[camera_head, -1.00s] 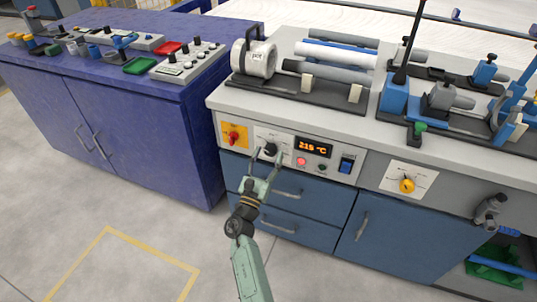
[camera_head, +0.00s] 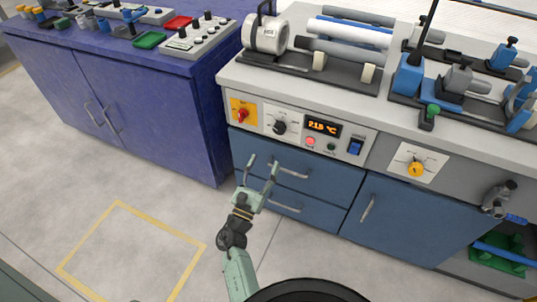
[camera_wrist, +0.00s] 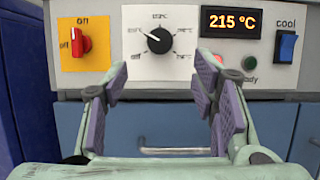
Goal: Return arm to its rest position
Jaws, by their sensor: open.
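My gripper (camera_head: 261,172) is open and empty, with its two fingers apart. In the head view it is in front of the blue drawers, below the control panel. In the wrist view the fingers (camera_wrist: 168,90) stand below and in front of the black temperature knob (camera_wrist: 159,40), apart from it. The knob also shows in the head view (camera_head: 279,127). The orange display (camera_wrist: 231,22) reads 215 °C. The red switch (camera_wrist: 82,40) on its yellow plate is left of the knob. The blue cool switch (camera_wrist: 286,46) is at the right.
The drawer handle (camera_head: 287,170) is close behind the fingers. Grey pipes (camera_head: 345,50) and clamps stand on the bench top. A blue cabinet (camera_head: 150,100) with trays stands at the left. The floor around the yellow outlined square (camera_head: 130,245) is clear.

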